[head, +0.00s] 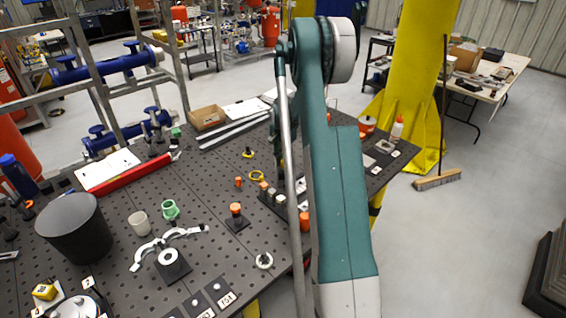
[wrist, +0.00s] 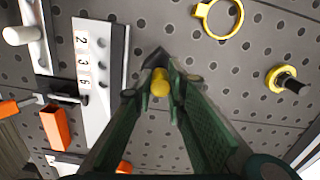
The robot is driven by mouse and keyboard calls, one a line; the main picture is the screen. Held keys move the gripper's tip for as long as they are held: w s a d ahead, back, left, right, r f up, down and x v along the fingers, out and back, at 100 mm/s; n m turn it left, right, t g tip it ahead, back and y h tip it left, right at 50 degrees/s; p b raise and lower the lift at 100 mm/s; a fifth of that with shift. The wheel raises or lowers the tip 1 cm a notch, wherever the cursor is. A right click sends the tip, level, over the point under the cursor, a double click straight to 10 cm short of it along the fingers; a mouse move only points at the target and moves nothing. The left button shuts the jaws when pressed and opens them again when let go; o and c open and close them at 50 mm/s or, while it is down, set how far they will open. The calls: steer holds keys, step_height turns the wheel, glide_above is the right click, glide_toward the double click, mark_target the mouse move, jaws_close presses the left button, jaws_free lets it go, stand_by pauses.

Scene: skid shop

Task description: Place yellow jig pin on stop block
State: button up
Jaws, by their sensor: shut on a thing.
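The yellow jig pin (wrist: 160,84) is between the tips of my gripper (wrist: 160,90) in the wrist view, and the green fingers are shut on it. A small dark block (wrist: 155,58) shows just beyond the pin, partly covered by the fingertips; I cannot tell for sure whether it is the stop block, or whether the pin touches it. In the head view my green arm reaches over the perforated table, and the pin cannot be made out there.
A white strip numbered 2, 3, 6 (wrist: 98,70) lies left of the fingers. A yellow ring (wrist: 220,18) and a yellow-collared black knob (wrist: 285,80) lie to the right. An orange-topped dark block (head: 236,215), silver clamp (head: 170,240) and black bin (head: 75,230) stand on the table.

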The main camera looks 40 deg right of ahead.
steer(key=shift+f, duration=0.2)
steer(key=o, duration=0.9)
steer(key=shift+r, duration=0.25)
step_height(320, 180, up, 12)
steer(key=shift+b, duration=0.35)
stand_by(0.4)
